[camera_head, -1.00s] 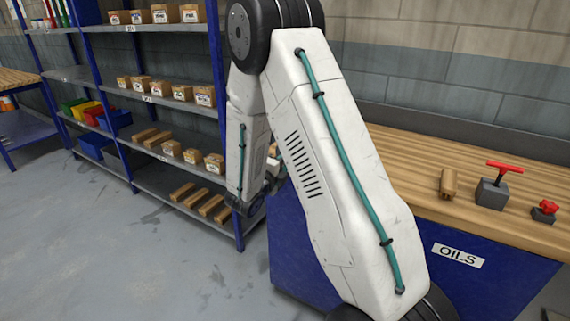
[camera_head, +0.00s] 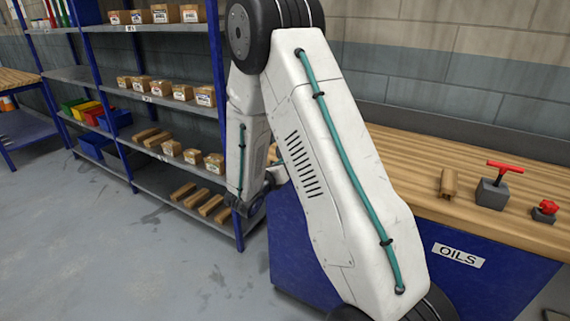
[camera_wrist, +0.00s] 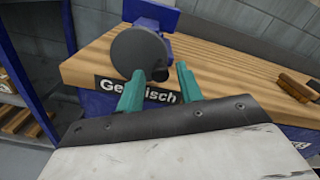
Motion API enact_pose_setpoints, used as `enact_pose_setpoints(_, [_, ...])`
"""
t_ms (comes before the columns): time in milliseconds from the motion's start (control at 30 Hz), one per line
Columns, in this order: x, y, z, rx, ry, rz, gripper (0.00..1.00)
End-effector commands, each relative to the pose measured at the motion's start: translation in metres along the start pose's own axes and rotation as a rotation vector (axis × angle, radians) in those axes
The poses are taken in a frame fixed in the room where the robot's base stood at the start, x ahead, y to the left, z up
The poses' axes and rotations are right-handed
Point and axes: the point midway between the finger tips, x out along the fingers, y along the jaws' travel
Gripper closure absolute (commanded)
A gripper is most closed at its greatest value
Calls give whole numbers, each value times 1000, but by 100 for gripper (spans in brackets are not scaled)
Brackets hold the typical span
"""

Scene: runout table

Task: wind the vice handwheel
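In the wrist view, the vice handwheel (camera_wrist: 138,53) is a round grey disc that faces me at the table's near edge. A dark knob (camera_wrist: 160,74) shows on its lower right rim. The blue vice body (camera_wrist: 152,15) stands behind the wheel. My gripper (camera_wrist: 160,71) has two teal fingers spread apart, with the knob seen in the gap between them. I cannot tell whether the fingers reach around the knob or stop short of it. The left finger overlaps the wheel's lower edge in the picture. In the head view, my own arm hides the vice and the gripper's fingers.
The wooden table top (camera_head: 400,157) carries a brown wooden piece (camera_head: 448,183), a grey block with a red T-handle (camera_head: 491,193) and a small red-knobbed part (camera_head: 544,210). A blue shelf rack with boxes (camera_head: 205,96) stands left. Grey floor (camera_head: 140,255) lies clear in front.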

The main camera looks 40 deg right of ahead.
Motion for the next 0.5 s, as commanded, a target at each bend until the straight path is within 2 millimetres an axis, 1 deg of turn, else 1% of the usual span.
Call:
enact_pose_setpoints(200, [0,0,0,13,0,0,64])
enact_pose_setpoints(267, [0,0,0,13,0,0,80])
enact_pose_setpoints(300, [0,0,0,12,0,0,91])
enact_pose_setpoints(333, [0,0,0,12,0,0,100])
enact_pose_setpoints(500, [0,0,1,-7,0,0,100])
